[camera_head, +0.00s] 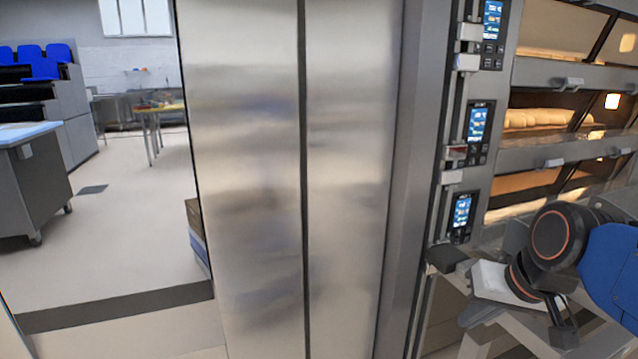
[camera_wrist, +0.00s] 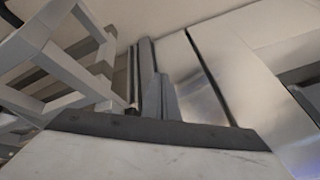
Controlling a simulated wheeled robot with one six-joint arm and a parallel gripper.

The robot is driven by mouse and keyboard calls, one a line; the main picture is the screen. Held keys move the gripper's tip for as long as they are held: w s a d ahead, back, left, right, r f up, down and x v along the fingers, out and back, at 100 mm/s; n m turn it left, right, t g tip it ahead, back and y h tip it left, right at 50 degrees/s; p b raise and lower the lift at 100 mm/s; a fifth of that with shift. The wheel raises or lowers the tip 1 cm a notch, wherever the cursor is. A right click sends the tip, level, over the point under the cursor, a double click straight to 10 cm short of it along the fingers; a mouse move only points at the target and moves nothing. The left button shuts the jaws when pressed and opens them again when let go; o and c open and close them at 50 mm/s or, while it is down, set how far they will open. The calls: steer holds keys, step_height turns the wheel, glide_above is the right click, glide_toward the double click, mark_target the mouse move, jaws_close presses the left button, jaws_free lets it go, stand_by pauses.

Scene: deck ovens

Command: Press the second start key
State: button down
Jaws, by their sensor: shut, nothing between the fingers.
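Three control panels with lit blue screens sit one above another on the oven's front column in the head view. The middle panel (camera_head: 475,125) has small dark keys below its screen. The upper panel (camera_head: 492,22) and lower panel (camera_head: 461,212) are alike. The key markings are too small to read, so I cannot tell which one is the start key. My gripper (camera_head: 563,337) is at lower right, below and right of the panels and apart from them. It is shut and empty. I cannot make out its fingers or the panels in the wrist view.
Deck ovens (camera_head: 560,120) with lit windows and handles are on the right; bread shows in the middle one. A tall steel cabinet (camera_head: 250,180) stands left of the panels. A pale slab with a dark edge (camera_wrist: 150,132) is close in the wrist view. Open floor (camera_head: 130,220) lies left.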

steer(key=s+d+f+n+h, duration=0.1)
steer(key=s+f+n, duration=0.1)
steer(key=s+f, duration=0.4)
steer(key=shift+d+f+g+h, duration=0.25)
steer(key=shift+d+g+h, duration=0.05)
steer(key=shift+d, duration=0.05)
